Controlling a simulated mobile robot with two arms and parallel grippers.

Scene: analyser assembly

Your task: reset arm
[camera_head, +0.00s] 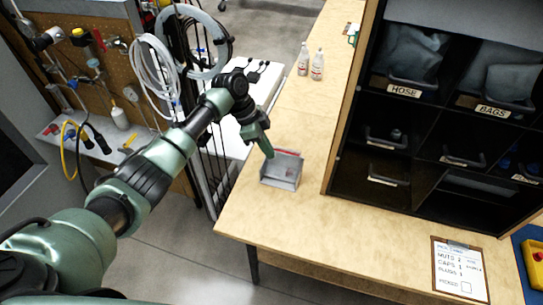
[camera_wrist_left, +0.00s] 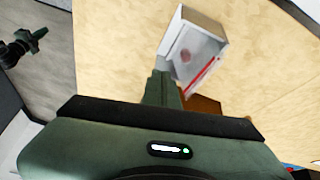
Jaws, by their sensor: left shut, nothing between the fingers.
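My left arm comes in from the left in the head view, bent at a black wrist joint. My left gripper (camera_head: 265,147) points down over the near left part of the table, at the rear left edge of a small grey tray (camera_head: 283,183). Its green fingers are shut and empty. In the left wrist view the shut fingers (camera_wrist_left: 161,88) are beside the tray (camera_wrist_left: 205,25), which has a red strip and a small reddish mark inside. Whether they touch it I cannot tell. A dark green and black gripper-like part (camera_wrist_left: 28,44), probably my right gripper, shows at the left; its jaws are unclear.
The wooden table (camera_head: 290,225) bends around a black shelf unit (camera_head: 345,165) with bins labelled HOSE and BAGS. Two white bottles (camera_head: 303,60) (camera_head: 317,65) stand farther back. A clipboard (camera_head: 459,270) lies front right. A pegboard bench (camera_head: 75,20) with hoses stands left.

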